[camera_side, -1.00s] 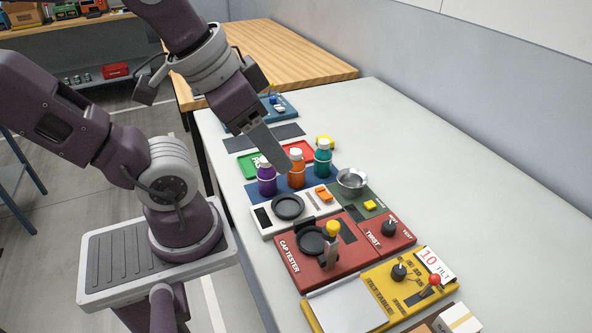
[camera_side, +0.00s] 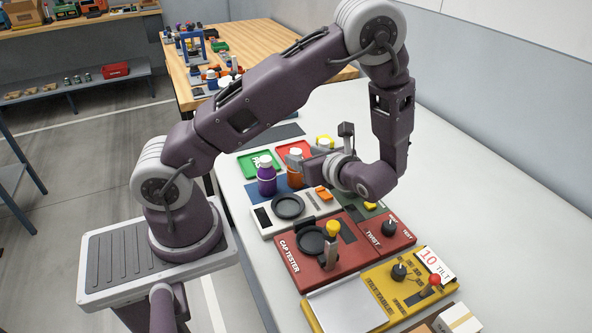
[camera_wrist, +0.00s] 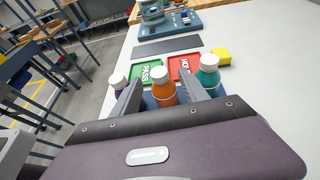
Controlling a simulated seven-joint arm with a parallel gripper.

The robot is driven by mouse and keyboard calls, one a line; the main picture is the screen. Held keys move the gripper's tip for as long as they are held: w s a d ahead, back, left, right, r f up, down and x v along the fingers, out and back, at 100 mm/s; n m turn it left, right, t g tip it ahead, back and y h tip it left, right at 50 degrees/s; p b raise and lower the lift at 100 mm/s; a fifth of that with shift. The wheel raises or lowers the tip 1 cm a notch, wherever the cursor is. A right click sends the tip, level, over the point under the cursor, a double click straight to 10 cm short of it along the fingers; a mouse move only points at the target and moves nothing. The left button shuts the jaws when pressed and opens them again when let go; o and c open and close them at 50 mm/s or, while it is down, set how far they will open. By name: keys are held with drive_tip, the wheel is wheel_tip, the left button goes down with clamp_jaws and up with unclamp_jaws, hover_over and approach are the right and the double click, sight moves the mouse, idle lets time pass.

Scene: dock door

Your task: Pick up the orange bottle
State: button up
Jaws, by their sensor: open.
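The orange bottle (camera_wrist: 164,92) stands upright with a white cap, between a purple bottle (camera_wrist: 119,84) on its left and a teal bottle (camera_wrist: 207,76) on its right in the wrist view. My gripper (camera_wrist: 159,88) is open, with one finger on each side of the orange bottle in that view. I cannot tell whether the fingers touch it. In the side view the orange bottle (camera_side: 294,170) is partly covered by my wrist, the purple bottle (camera_side: 267,177) shows clearly, and the fingers are hard to make out.
A green PASS tray (camera_wrist: 152,71) and a red tray (camera_wrist: 183,66) lie behind the bottles, with a yellow block (camera_wrist: 221,56) beside them. The red cap tester (camera_side: 300,272) and yellow tilt table (camera_side: 378,292) stand nearer. The table's right side is clear.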

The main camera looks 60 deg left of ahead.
sight(299, 154)
drive_tip(key=x, duration=0.4)
drive_tip(key=shift+s+a+f, duration=0.1)
drive_tip(key=shift+a+f, duration=0.05)
drive_tip(key=shift+a, duration=0.15)
clamp_jaws()
idle(1.0)
